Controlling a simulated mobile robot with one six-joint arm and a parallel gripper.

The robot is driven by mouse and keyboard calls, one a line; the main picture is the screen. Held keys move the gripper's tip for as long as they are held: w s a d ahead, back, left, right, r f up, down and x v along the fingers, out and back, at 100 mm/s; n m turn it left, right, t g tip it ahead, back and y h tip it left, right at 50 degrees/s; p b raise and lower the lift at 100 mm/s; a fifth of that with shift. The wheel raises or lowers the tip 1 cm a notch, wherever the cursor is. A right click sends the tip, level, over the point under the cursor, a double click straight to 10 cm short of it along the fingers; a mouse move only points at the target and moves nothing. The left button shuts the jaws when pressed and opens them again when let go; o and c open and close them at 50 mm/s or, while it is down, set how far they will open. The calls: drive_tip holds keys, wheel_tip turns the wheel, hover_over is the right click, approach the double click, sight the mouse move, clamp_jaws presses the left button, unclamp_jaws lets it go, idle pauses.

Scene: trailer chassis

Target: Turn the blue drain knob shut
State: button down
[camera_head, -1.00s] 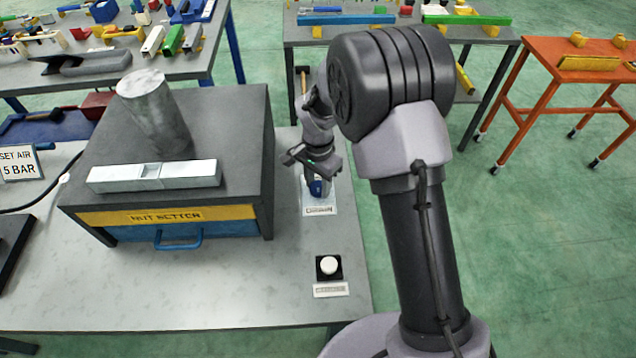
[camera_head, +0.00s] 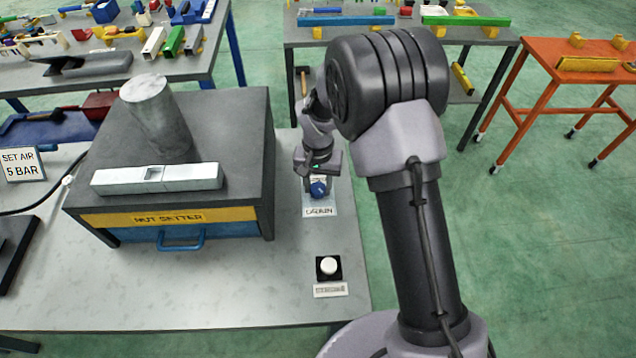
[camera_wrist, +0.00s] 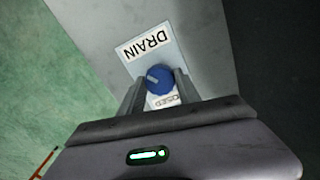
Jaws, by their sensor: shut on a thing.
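The blue drain knob (camera_head: 318,188) stands on the grey bench beside a white label reading DRAIN (camera_head: 320,211). In the wrist view the round blue knob (camera_wrist: 161,80) has a pale pointer mark on its upper left. A second small label (camera_wrist: 165,101), partly hidden, lies under it on the gripper's side. My gripper (camera_head: 318,180) reaches down over the knob. In the wrist view its two fingers (camera_wrist: 158,86) are on either side of the knob and shut on it.
The nut setter box (camera_head: 165,215), with a metal cylinder (camera_head: 160,115) and a pale bar (camera_head: 157,178) on top, stands close left of my gripper. A white button on a black base (camera_head: 328,267) sits nearer on the bench. The bench's right edge is close by.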

drive_tip(key=n+p, duration=0.2)
drive_tip(key=n, duration=0.5)
drive_tip(key=shift+r, duration=0.1)
drive_tip(key=n, duration=0.4)
drive_tip(key=shift+p, duration=0.4)
drive_tip(key=n+p, duration=0.1)
drive_tip(key=n, duration=0.2)
drive_tip(key=shift+n, duration=0.3)
drive_tip(key=n+p, duration=0.1)
drive_tip(key=n, duration=0.2)
drive_tip(key=shift+n, duration=0.3)
drive_tip(key=n+p, duration=0.1)
drive_tip(key=n, duration=0.2)
drive_tip(key=shift+n, duration=0.3)
drive_tip(key=n, duration=0.3)
drive_tip(key=shift+n+p, duration=0.3)
drive_tip(key=shift+p, duration=0.05)
drive_tip(key=shift+n+p, duration=0.4)
drive_tip(key=shift+n, duration=1.5)
drive_tip(key=c, duration=0.9)
unclamp_jaws()
